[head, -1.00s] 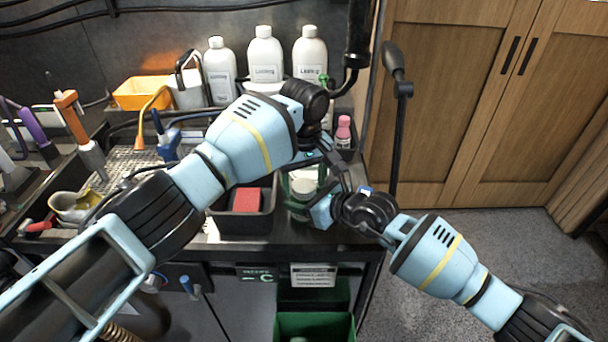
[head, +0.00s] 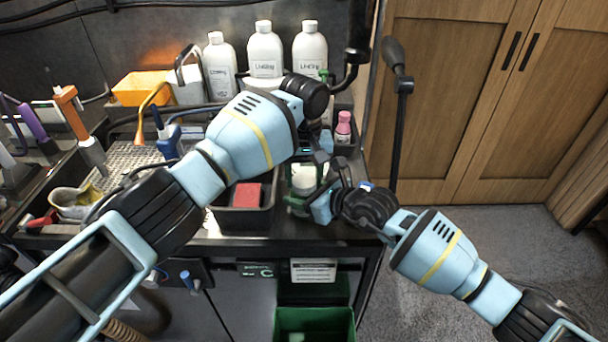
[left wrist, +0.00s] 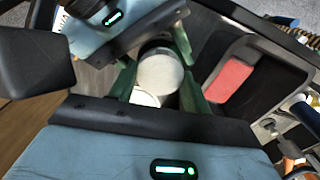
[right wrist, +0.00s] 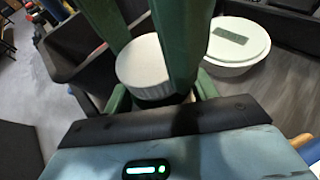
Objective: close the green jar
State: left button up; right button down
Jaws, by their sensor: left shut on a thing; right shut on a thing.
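A white ribbed round lid (right wrist: 143,62) sits on the jar, whose narrow visible part below it (right wrist: 155,99) looks dark. The lid also shows in the left wrist view (left wrist: 160,70) and head view (head: 303,187). My left gripper (left wrist: 158,84) reaches down from above, its green fingers shut on the lid's two sides. My right gripper (right wrist: 161,92) is low and shut around the jar body under the lid. The fingers hide most of the jar. I cannot tell whether the lid is fully seated.
A second white round container with a green label (right wrist: 235,45) stands close behind the jar. A black tray with a red sponge (head: 247,196) is just left. White bottles (head: 265,55) and a small pink-capped bottle (head: 343,128) stand behind. The counter's front edge is near.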

pick_arm(q)
jog(key=o, duration=1.1)
jog(key=shift+r, duration=2.25)
jog(key=o, duration=0.6)
jog(key=shift+c, duration=0.2)
